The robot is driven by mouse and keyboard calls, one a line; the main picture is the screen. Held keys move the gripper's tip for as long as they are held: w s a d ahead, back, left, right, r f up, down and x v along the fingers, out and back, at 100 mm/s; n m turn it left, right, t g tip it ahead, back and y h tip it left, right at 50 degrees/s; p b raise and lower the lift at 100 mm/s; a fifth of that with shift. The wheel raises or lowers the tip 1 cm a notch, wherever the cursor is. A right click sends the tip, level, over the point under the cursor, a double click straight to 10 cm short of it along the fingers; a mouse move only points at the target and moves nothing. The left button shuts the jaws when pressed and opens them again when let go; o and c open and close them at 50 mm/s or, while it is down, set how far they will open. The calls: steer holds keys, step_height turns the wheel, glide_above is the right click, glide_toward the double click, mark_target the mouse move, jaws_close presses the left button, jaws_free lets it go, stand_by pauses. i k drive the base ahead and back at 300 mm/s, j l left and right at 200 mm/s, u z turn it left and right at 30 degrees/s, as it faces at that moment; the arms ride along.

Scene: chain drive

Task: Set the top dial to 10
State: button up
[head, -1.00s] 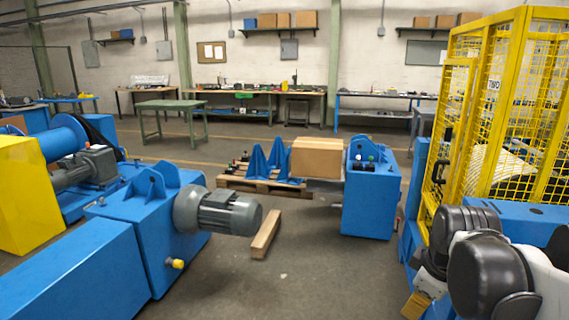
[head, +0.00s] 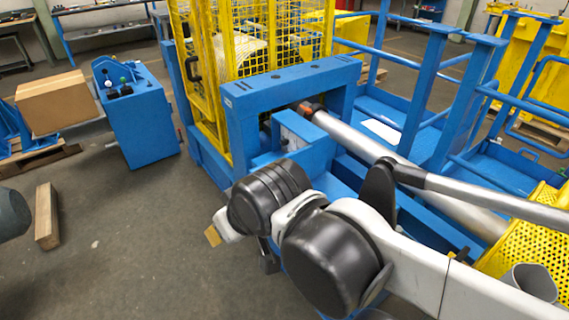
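No dial or number scale can be made out in the head view. A blue control pedestal (head: 140,125) stands at the left with small black, green and pale knobs (head: 120,86) on its top. They are too small to read. My arm reaches in from the lower right, in front of the blue machine frame (head: 290,80). A dark part that looks like my gripper (head: 268,256) shows below the arm's end. Most of it is hidden behind the arm, so its fingers cannot be seen. It is well apart from the pedestal.
A yellow mesh cage (head: 225,70) stands behind the blue frame. Blue railings (head: 425,90) and a grey roller (head: 360,140) fill the right. A cardboard box (head: 55,102) and a wooden beam (head: 46,215) lie at the left.

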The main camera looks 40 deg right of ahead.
mark_target(284, 141)
steer(key=z, duration=1)
